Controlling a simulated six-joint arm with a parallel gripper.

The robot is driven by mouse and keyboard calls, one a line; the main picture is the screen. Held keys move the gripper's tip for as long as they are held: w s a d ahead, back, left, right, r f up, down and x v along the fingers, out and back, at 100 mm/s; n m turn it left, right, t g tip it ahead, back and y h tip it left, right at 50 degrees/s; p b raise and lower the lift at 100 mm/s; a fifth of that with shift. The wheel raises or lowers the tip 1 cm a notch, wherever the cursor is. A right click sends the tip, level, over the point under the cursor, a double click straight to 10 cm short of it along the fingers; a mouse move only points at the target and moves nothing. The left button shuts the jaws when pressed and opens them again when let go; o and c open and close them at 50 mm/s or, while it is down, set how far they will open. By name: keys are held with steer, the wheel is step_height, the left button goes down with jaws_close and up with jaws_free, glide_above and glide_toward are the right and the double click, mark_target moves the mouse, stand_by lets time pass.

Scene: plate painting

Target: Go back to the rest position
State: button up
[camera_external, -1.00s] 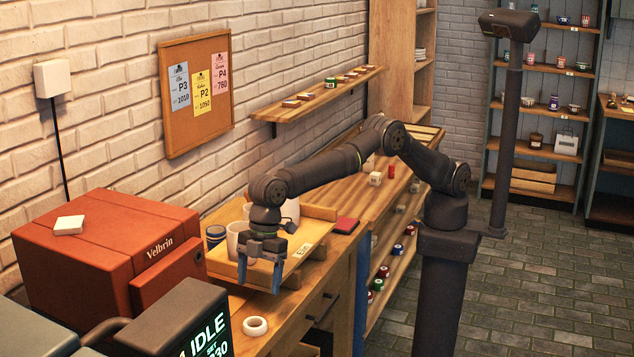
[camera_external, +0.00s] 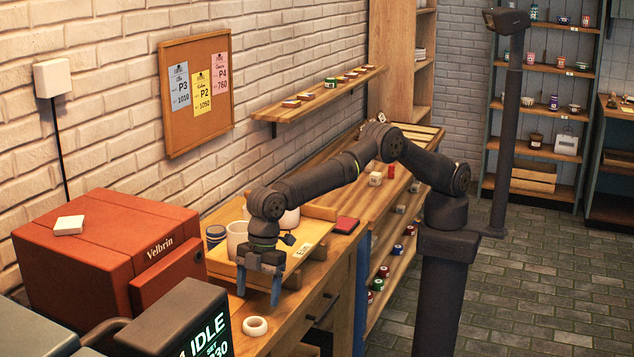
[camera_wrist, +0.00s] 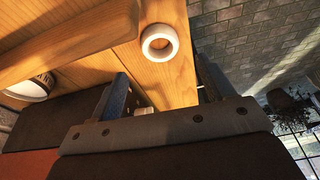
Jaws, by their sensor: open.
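My gripper (camera_external: 258,290) is open and empty. In the external view it hangs with its fingers pointing down, at the front edge of the wooden tray (camera_external: 312,238) on the bench. In the wrist view my gripper (camera_wrist: 160,95) has its two fingers spread apart, with bare wood and a white ring between and beyond them. My arm reaches left from its column over the bench.
A white ring (camera_external: 255,326) lies on the bench near my fingers; it also shows in the wrist view (camera_wrist: 159,43). A red Velbrin box (camera_external: 100,245) stands left. Cups, including a white one (camera_external: 236,240), stand in the tray.

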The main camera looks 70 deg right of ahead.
mark_target(255, 322)
steer(key=x, duration=0.7)
step_height(255, 322, up, 2)
steer(key=shift+r, duration=0.8)
